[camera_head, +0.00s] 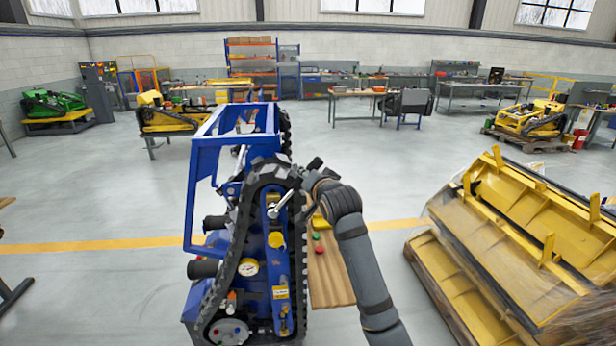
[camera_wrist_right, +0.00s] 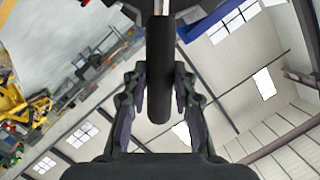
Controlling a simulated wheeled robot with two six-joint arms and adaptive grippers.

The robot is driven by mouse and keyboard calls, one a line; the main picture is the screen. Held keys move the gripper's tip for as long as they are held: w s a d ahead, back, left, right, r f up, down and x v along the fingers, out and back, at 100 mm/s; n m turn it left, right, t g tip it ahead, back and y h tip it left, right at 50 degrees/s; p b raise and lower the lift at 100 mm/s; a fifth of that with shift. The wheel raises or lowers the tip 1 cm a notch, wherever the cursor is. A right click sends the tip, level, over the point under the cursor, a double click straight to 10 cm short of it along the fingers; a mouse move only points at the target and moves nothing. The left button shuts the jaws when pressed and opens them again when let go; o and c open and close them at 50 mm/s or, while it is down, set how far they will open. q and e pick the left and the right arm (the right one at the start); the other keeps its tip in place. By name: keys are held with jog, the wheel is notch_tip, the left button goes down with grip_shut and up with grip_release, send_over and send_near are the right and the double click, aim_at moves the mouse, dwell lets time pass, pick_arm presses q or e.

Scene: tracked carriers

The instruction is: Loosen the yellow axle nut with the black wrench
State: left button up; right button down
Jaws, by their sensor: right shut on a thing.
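The blue tracked carrier (camera_head: 300,262) stands in the middle of the head view. My right gripper (camera_head: 311,172) is beside the top of its near track. In the right wrist view my right gripper (camera_wrist_right: 157,100) is shut on the black handle of the wrench (camera_wrist_right: 158,62), whose shaft turns silvery at the top edge. In the head view a silvery bar (camera_head: 280,204), probably the wrench's end, lies against the carrier's side. A yellow round part (camera_head: 277,240) sits just below it; I cannot tell whether it is the axle nut. My left gripper is out of view.
A wooden board (camera_head: 330,280) with a green piece (camera_head: 316,236) and a red piece (camera_head: 319,250) is right of the carrier. Stacked yellow metal parts (camera_head: 520,225) fill the right side. Workbenches and other machines line the back. The floor at left is mostly clear.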

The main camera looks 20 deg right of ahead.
jog(key=shift+s+a+r, duration=0.1)
jog(key=shift+s+a, duration=0.2)
jog(key=shift+s, duration=0.55)
jog(key=shift+s+a, duration=0.25)
jog(key=shift+s, duration=0.6)
jog(key=s, duration=0.2)
jog(key=s+a, duration=0.1)
jog(key=s, duration=0.1)
jog(key=shift+w, duration=0.1)
